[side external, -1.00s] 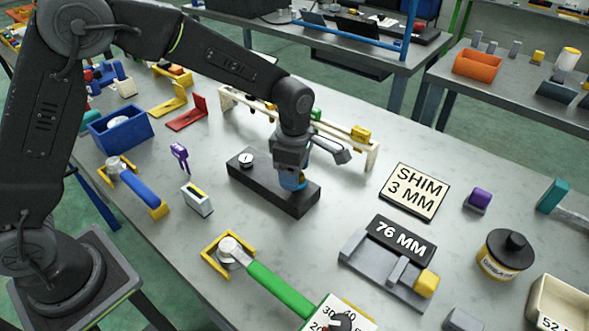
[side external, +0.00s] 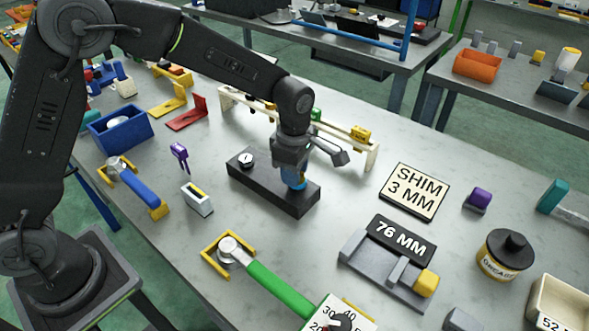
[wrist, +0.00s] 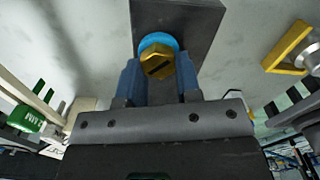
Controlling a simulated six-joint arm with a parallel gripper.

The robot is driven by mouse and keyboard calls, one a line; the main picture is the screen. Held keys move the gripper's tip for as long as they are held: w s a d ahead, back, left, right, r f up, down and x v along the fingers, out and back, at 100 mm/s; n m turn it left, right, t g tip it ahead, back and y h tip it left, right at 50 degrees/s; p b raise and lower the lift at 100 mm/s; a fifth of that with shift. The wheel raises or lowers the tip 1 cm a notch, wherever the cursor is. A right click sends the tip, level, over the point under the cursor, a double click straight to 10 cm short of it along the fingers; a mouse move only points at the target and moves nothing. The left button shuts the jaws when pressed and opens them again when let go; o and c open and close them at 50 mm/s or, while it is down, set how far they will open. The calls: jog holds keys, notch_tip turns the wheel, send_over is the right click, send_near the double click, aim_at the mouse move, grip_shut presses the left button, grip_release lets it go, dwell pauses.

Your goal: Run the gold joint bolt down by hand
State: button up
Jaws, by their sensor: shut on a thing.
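The gold bolt (wrist: 158,66) has a slotted hex head and shows between my fingers in the wrist view. A bright blue ring (wrist: 157,41) lies around or just behind it. My gripper (wrist: 159,72) is shut on the bolt, with one blue finger on each side of the head. In the side view my gripper (side external: 295,182) points down at the right part of a long black block (side external: 262,188). The block also shows in the wrist view (wrist: 196,15). The bolt's shank and its seat are hidden, so its depth cannot be told.
A round white-faced dial (side external: 246,160) sits on the block's left end. A cream rack (side external: 371,158) stands close behind. A blue-handled tool (side external: 138,187), a green-handled tool (side external: 280,291), a shim plate (side external: 414,191) and a 76 MM fixture (side external: 393,262) lie around. Bare tabletop surrounds the block.

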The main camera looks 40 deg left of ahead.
jog(key=m, duration=0.5)
jog(key=shift+w, duration=0.2)
jog(key=m, duration=0.5)
jog(key=shift+w+r, duration=0.15)
jog(key=m, duration=0.5)
jog(key=shift+w+d+m, duration=0.1)
jog(key=shift+d+m, duration=0.1)
jog(key=shift+m, duration=0.2)
jog(key=m, duration=0.4)
jog(key=shift+d+m, duration=0.1)
jog(key=shift+m, duration=0.2)
jog(key=m, duration=0.4)
jog(key=shift+d, duration=0.15)
jog(key=m, duration=0.5)
jog(key=shift+d, duration=0.15)
jog(key=m, duration=0.9)
jog(key=shift+s+d, duration=0.1)
jog(key=shift+s, duration=0.1)
jog(key=shift+m, duration=0.3)
